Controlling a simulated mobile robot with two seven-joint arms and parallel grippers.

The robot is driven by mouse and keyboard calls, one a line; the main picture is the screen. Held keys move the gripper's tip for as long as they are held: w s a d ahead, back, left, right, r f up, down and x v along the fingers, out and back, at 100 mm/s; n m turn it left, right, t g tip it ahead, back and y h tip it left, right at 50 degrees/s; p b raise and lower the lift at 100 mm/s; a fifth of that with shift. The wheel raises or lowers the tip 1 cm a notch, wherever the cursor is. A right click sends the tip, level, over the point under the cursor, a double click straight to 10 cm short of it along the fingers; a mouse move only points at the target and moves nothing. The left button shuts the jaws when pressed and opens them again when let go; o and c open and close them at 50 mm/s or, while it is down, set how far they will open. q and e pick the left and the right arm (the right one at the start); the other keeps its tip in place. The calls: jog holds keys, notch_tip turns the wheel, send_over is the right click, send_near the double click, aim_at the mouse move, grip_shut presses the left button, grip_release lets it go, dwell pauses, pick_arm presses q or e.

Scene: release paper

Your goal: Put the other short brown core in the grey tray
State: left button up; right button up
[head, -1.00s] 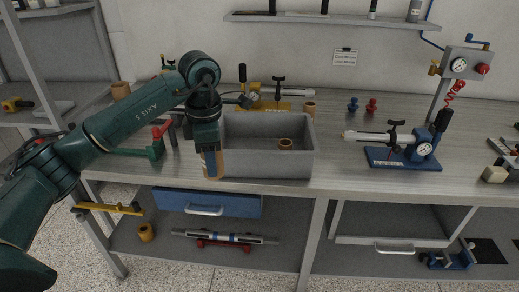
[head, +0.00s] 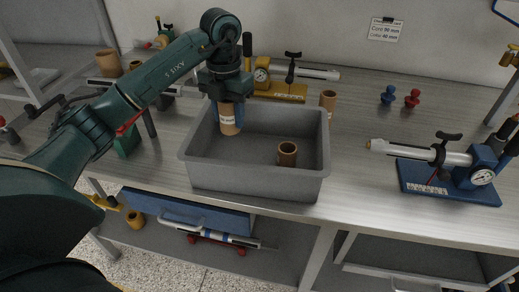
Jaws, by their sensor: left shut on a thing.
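The grey tray (head: 256,178) stands on the steel bench near its front edge. One short brown core (head: 288,154) stands upright inside the tray, right of the middle. My left gripper (head: 226,103) is shut on another short brown core (head: 228,122) with a pale label. It holds this core upright at the left part of the tray, inside the rim as seen from here. I cannot tell whether its lower end touches the tray floor. My right gripper is not in view.
A yellow-based fixture (head: 280,90) stands behind the tray, with a brown core (head: 327,101) near the tray's back right corner. A blue-based fixture (head: 448,185) stands at the right. Blue (head: 388,95) and red (head: 412,98) knobs stand behind. Bench between tray and blue fixture is clear.

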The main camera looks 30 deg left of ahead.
pick_arm(q)
jog(key=f, duration=0.4)
jog(key=shift+s+f, duration=0.2)
jog(key=shift+f, duration=0.15)
notch_tip(320, 180, down, 4)
jog(key=shift+f+p, duration=0.2)
jog(key=shift+p, duration=0.1)
jog(key=shift+f, duration=0.15)
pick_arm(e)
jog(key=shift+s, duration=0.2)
pick_arm(q)
jog(key=shift+f, duration=0.15)
jog(key=o, duration=1)
jog(key=shift+c, duration=0.2)
